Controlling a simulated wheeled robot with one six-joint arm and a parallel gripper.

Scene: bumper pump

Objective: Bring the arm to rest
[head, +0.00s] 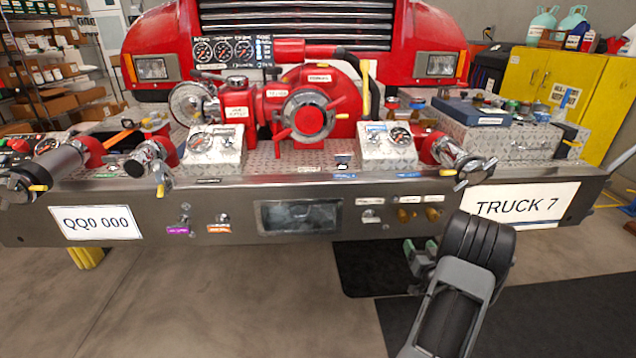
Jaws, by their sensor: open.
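My arm is folded low at the lower right of the head view, in front of the truck bumper (330,175). My gripper (420,245) shows partly behind the arm's dark links, with its pale green finger pads apart and nothing seen between them. It is just below the bumper's lower edge, left of the TRUCK 7 plate (520,205). The arm's upper link covers part of the gripper. I cannot tell whether the gripper touches the bumper.
A red pump (310,105) with gauges and hose fittings stands on the bumper deck. Capped pipes (455,155) jut forward at right and left (50,170). Dark mats (375,270) lie on the floor. A yellow cabinet (550,85) stands at right. The floor at lower left is clear.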

